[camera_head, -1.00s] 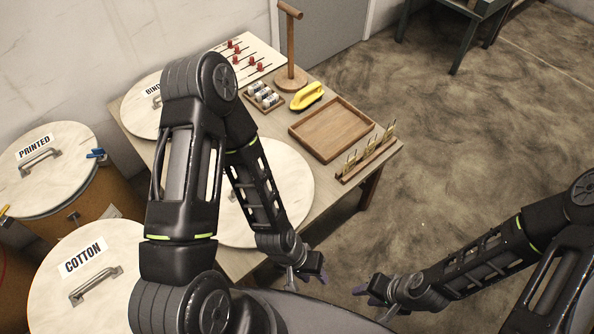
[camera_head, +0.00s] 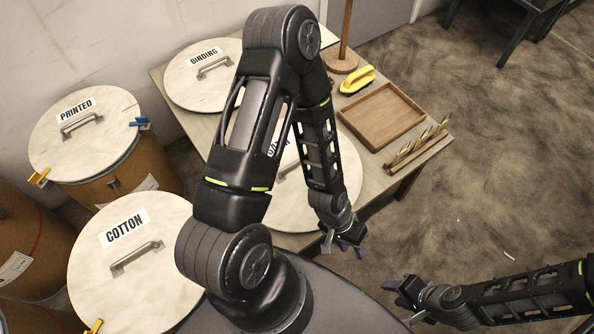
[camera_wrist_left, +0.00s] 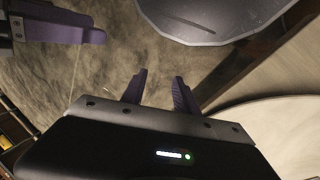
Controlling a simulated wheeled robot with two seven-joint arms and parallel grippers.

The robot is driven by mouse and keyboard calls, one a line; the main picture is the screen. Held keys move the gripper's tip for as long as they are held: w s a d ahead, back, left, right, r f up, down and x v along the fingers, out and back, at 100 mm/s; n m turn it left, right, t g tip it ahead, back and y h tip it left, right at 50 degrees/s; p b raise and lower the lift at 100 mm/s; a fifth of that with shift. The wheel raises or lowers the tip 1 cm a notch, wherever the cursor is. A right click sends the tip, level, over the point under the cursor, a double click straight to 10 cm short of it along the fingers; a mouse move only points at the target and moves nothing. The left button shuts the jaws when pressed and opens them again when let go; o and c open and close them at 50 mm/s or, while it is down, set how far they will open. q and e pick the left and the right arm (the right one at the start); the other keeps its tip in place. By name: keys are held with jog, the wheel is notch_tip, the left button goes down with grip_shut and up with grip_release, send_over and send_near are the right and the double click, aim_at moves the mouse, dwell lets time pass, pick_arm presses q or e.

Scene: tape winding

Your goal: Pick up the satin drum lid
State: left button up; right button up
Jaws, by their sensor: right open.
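A large round pale lid (camera_head: 347,170) lies on the table, partly hidden behind my left arm. Its label is mostly covered and I cannot read it, so I cannot confirm it is the satin lid. Other readable lids say BINDING (camera_head: 190,92), PRINTED (camera_head: 105,140) and COTTON (camera_head: 90,265). My left gripper (camera_head: 350,249) is just off the near right edge of the unread lid, beyond the table edge; in the left wrist view its purple fingers (camera_wrist_left: 157,90) are apart and empty. My right gripper (camera_head: 394,294) is open and empty, lower right over the floor.
Drums (camera_head: 112,186) stand at left, some with blue or yellow clips. Open floor (camera_head: 500,190) lies at right.

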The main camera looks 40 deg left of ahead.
pick_arm(q)
jog(key=w+a+m+b, duration=0.1)
jog(key=w+a, duration=0.2)
jog(key=a, duration=0.1)
jog(key=w+a+y+b, duration=0.1)
jog(key=w+a, duration=0.2)
jog(key=w+a+r+m+b, duration=0.1)
jog(key=w+a+b, duration=0.1)
jog(key=w+a, duration=0.2)
jog(key=shift+a+m, duration=0.3)
jog(key=shift+a, duration=0.05)
jog(key=a+r, duration=0.1)
jog(key=a, duration=0.2)
jog(key=w+a+r+y+b, duration=0.1)
jog(key=a, duration=0.3)
jog(key=w+a+r+m+y+b, duration=0.1)
jog(key=a, duration=0.2)
jog(key=shift+w+a+r, duration=0.15)
jog(key=shift+a+r, duration=0.1)
jog(key=shift+r, duration=0.05)
jog(key=shift+m+g+y, duration=0.3)
jog(key=shift+y, duration=0.3)
jog(key=a+r, duration=0.2)
jog(key=a, duration=0.3)
jog(key=shift+a+r+b, duration=0.25)
jog(key=shift+r+b, duration=0.05)
jog(key=shift+r, duration=0.1)
jog(key=shift+a+r, duration=0.2)
jog(key=shift+a, duration=0.05)
jog(key=shift+s, duration=0.2)
